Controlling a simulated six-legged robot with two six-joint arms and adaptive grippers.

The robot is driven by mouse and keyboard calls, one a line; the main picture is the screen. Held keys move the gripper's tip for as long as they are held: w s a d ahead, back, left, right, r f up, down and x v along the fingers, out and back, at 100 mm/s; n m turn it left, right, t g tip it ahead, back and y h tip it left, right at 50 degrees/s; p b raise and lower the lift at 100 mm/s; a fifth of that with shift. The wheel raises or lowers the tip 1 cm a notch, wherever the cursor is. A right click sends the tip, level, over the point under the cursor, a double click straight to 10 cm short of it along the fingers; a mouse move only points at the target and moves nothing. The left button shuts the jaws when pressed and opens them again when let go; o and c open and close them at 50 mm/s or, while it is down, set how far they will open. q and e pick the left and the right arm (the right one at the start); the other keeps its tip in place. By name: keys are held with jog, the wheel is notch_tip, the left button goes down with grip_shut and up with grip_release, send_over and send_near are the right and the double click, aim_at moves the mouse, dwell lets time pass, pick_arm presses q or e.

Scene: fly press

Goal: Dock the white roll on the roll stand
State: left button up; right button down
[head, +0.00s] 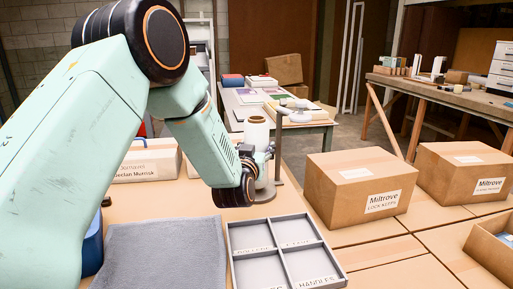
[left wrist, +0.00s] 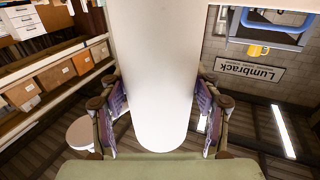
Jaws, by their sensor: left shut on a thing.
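A white roll (head: 257,132) stands upright beyond the tray in the head view. My left gripper (head: 264,156) is shut on it, with fingers around its side. In the left wrist view the white roll (left wrist: 158,75) fills the middle, between the two finger pads of my left gripper (left wrist: 160,108). A pale round part (head: 265,192) shows below the gripper. I cannot tell whether the roll touches the stand. My right gripper is not in view.
A grey divided tray (head: 284,251) and a grey cloth (head: 165,255) lie in front. Closed cardboard boxes (head: 358,190) stand to the right, and a long white-labelled box (head: 145,165) is at the left. A table (head: 320,121) with things on it stands behind.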

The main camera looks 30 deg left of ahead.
pick_arm(q)
jog(key=shift+f+b, duration=0.4)
jog(key=shift+f, duration=0.1)
jog(key=o, duration=1.4)
jog(key=shift+f, duration=0.15)
jog(key=shift+p+v, duration=0.8)
jog(key=shift+v, duration=4.75)
jog(key=shift+d, duration=0.1)
